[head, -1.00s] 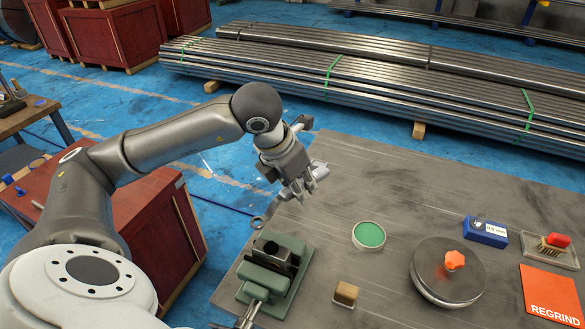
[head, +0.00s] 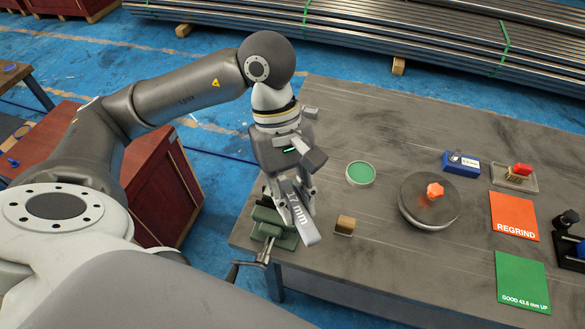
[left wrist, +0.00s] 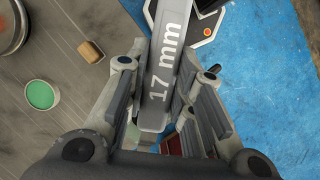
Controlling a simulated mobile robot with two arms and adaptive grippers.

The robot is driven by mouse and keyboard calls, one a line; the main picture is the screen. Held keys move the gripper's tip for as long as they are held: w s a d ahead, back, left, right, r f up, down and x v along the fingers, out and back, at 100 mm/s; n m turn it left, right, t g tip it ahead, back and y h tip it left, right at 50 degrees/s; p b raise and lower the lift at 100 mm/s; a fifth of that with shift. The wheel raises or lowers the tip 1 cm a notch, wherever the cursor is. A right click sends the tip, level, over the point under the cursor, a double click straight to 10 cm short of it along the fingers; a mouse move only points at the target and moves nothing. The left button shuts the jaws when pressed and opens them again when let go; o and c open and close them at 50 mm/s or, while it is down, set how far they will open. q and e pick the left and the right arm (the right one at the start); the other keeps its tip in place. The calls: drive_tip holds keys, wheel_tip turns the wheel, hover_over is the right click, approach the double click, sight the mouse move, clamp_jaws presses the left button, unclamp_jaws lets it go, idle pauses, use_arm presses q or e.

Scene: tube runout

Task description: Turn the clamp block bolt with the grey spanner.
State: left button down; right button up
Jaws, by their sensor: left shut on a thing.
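My left gripper (head: 286,194) is shut on the grey spanner (head: 303,221), which is marked "17 mm". It holds the spanner above the table's near left corner, in front of the green vise (head: 285,240). In the left wrist view, the spanner (left wrist: 165,70) passes between the fingers and runs up out of the picture. The gripper and spanner cover much of the vise. The clamp block and its bolt cannot be made out. My right gripper is not in view.
A small brown block (head: 345,225), a green-topped round dish (head: 360,173) and a dark round plate with an orange knob (head: 435,190) stand right of the vise. Orange REGRIND (head: 514,216) and green GOOD (head: 522,284) cards lie farther right.

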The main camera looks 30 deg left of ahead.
use_arm(q)
drive_tip(key=f, duration=0.1)
drive_tip(key=s+f+m+b, duration=0.1)
drive_tip(key=f, duration=0.1)
drive_tip(key=s+f+m+b, duration=0.1)
drive_tip(key=shift+d+f+g+y, duration=0.15)
drive_tip(key=shift+d+g+y, duration=0.15)
drive_tip(key=shift+y, duration=0.1)
drive_tip(key=shift+s+b, duration=0.1)
drive_tip(key=shift+b, duration=0.3)
drive_tip(key=shift+b, duration=0.3)
idle(0.7)
drive_tip(key=shift+b, duration=0.45)
drive_tip(key=shift+f, duration=0.15)
idle(0.4)
